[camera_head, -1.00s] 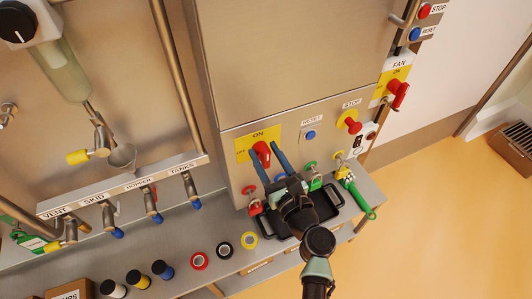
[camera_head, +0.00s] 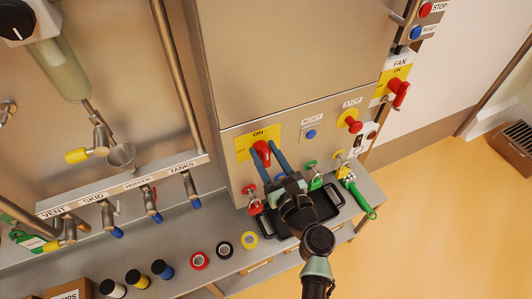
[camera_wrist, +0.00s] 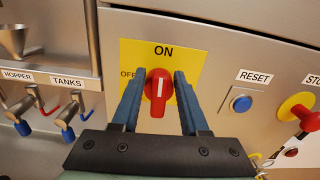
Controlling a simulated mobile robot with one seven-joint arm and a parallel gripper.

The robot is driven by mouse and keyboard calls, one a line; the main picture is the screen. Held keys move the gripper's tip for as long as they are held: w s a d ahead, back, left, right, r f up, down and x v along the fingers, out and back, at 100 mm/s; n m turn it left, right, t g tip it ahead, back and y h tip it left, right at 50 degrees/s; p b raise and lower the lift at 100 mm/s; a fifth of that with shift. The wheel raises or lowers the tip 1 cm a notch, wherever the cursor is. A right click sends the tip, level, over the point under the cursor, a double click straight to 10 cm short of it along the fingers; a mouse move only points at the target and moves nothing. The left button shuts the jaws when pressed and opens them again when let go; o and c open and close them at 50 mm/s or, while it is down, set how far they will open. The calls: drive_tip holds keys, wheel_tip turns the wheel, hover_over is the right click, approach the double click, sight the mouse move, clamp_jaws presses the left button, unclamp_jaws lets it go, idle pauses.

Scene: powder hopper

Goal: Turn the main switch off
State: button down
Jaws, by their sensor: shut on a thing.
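The main switch is a red rotary handle (camera_wrist: 158,92) on a yellow plate (camera_wrist: 186,52) marked ON at the top and OFF at the left. Its white line stands upright, toward ON. The handle also shows in the head view (camera_head: 262,149), partly hidden by a finger. My gripper (camera_wrist: 158,88) has its two blue fingers on either side of the handle, shut on it. In the head view my gripper (camera_head: 264,150) reaches up to the panel from below.
A blue RESET button (camera_wrist: 241,104) and a red STOP knob (camera_wrist: 300,108) are to the right. Red, green and yellow padlocks hang below the panel by a black tray (camera_head: 330,207). A red FAN switch (camera_head: 398,92) is further right. Tape rolls lie on the shelf at left.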

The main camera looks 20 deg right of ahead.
drive_tip(key=n, duration=0.1)
drive_tip(key=n+b, duration=0.2)
drive_tip(key=n, duration=0.1)
drive_tip(key=shift+a+f, duration=0.25)
drive_tip(key=shift+f, duration=0.05)
drive_tip(key=n+b, duration=0.3)
drive_tip(key=n, duration=0.1)
drive_tip(key=shift+a+f+b, duration=0.15)
drive_tip(key=shift+a+b, duration=0.05)
drive_tip(key=shift+b, duration=0.15)
drive_tip(key=shift+a+f+n+b, duration=0.1)
drive_tip(key=shift+f+n+b, duration=0.1)
drive_tip(key=shift+n+b, duration=1.8)
drive_tip(key=shift+a+f+n+b, duration=0.15)
drive_tip(key=shift+n+b, duration=1.15)
drive_tip(key=shift+n, duration=1.4)
drive_tip(key=c, duration=0.8)
unclamp_jaws()
drive_tip(key=shift+o, duration=0.2)
